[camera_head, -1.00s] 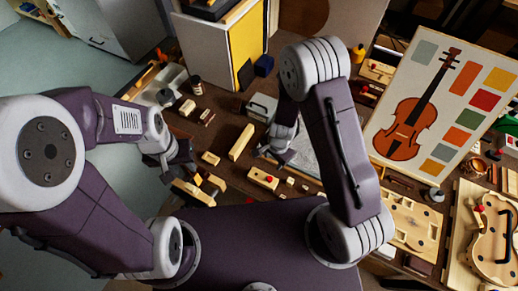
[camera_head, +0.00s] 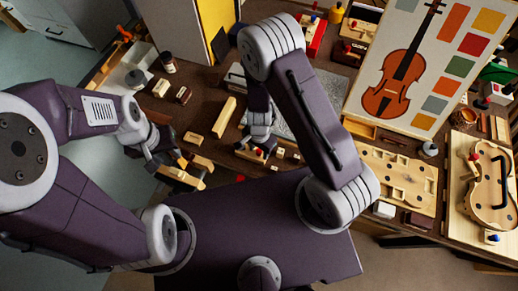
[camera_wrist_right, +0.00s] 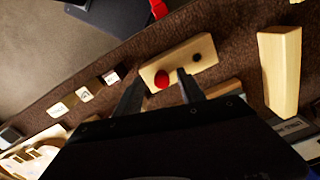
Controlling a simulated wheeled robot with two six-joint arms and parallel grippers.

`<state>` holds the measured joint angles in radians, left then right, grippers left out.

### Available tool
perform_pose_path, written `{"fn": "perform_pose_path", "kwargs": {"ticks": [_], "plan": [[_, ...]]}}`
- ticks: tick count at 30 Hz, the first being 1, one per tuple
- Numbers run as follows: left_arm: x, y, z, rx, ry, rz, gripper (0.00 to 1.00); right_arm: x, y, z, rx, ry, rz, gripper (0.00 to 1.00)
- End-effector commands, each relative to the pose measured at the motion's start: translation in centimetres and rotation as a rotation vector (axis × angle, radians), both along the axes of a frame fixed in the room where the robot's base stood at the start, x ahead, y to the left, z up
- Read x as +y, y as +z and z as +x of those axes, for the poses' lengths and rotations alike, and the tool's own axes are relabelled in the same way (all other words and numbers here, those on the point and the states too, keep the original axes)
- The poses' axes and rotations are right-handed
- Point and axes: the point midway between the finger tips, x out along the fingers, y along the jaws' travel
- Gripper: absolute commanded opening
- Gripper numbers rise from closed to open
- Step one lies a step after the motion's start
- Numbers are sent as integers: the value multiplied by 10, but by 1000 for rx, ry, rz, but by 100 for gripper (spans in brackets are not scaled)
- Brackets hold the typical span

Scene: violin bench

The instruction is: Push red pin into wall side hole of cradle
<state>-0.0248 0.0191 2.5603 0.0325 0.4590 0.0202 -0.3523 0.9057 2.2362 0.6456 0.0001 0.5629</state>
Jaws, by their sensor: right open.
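A pale wooden block, apparently the cradle (camera_wrist_right: 178,63), lies on the brown bench in the right wrist view. It has a red round pin end (camera_wrist_right: 161,78) near its left end and a dark hole (camera_wrist_right: 196,56) near its right end. How deep the pin sits is not clear. My right gripper (camera_wrist_right: 159,80) is open, its fingertips on either side of the red pin. In the head view my right gripper (camera_head: 259,142) is over the block and partly hides it. My left gripper (camera_head: 163,160) hangs near some wooden pieces; its jaw gap is not clear.
A long pale wooden bar (camera_wrist_right: 280,70) lies right of the block. Several small pale blocks (camera_wrist_right: 84,94) lie to its left. A red object (camera_wrist_right: 158,8) is by the bench edge. A violin chart (camera_head: 410,75) stands at the back right.

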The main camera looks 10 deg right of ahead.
Motion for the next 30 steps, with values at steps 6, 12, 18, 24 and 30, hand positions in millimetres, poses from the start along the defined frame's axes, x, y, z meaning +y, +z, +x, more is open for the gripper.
{"fn": "perform_pose_path", "kwargs": {"ticks": [6,12,18,24,30], "plan": [[0,-9,0,-1,0,0,36,0,-9,0,-1,0,1,47],[0,-9,0,-1,0,0,36,0,-9,0,-1,0,1,19],[0,-9,0,-1,0,0,36,0,-9,0,0,0,0,6],[0,-9,0,-1,0,0,36,0,-9,0,-1,0,1,0],[0,-9,0,-1,0,0,36,0,-9,0,-1,0,1,0]]}}
